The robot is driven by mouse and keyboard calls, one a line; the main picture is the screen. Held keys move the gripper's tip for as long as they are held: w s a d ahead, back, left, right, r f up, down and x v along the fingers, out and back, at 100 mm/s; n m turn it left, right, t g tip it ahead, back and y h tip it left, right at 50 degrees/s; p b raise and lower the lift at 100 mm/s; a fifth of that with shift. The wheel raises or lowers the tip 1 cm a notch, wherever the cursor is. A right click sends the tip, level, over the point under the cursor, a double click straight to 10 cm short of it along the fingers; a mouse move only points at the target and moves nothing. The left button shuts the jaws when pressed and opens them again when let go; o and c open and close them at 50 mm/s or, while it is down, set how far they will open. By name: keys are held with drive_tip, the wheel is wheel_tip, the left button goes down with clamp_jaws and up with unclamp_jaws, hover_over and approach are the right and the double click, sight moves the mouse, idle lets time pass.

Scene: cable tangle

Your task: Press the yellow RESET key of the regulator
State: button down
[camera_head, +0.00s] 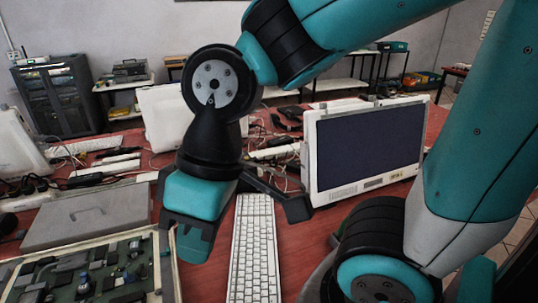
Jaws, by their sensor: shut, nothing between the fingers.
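My gripper (190,243) points downward left of centre, between the open case at lower left and the white keyboard. Its teal and black end looks shut, with nothing seen held in it. I cannot pick out a yellow RESET key or a clearly marked regulator. The gripper and arm hide part of the table behind them. The open case (165,270) has a pale rim and holds several grey, black and blue parts on a dark green bed. I cannot tell whether the regulator is among these parts.
A white keyboard (253,250) lies right of my gripper on the red table (300,245). A white-framed monitor (365,147) stands behind it. A grey closed case (88,215) lies at left. Tangled cables and more equipment fill the back. My arm covers the right side.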

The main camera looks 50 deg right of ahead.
drive_tip(key=w+d+m+t+h, duration=0.1)
drive_tip(key=w+d+m, duration=0.15)
drive_tip(key=w, duration=0.55)
drive_tip(key=w+d+m+t+h, duration=0.1)
drive_tip(key=w+d, duration=0.2)
drive_tip(key=w, duration=0.4)
drive_tip(key=m+h, duration=0.9)
drive_tip(key=h, duration=0.2)
hover_over(245, 157)
wheel_tip(245, 157, down, 10)
drive_tip(key=shift+a+f+t+p, duration=0.1)
drive_tip(key=shift+f+t+p, duration=0.05)
drive_tip(key=shift+t+p, duration=0.15)
wheel_tip(245, 157, down, 9)
drive_tip(key=b, duration=0.6)
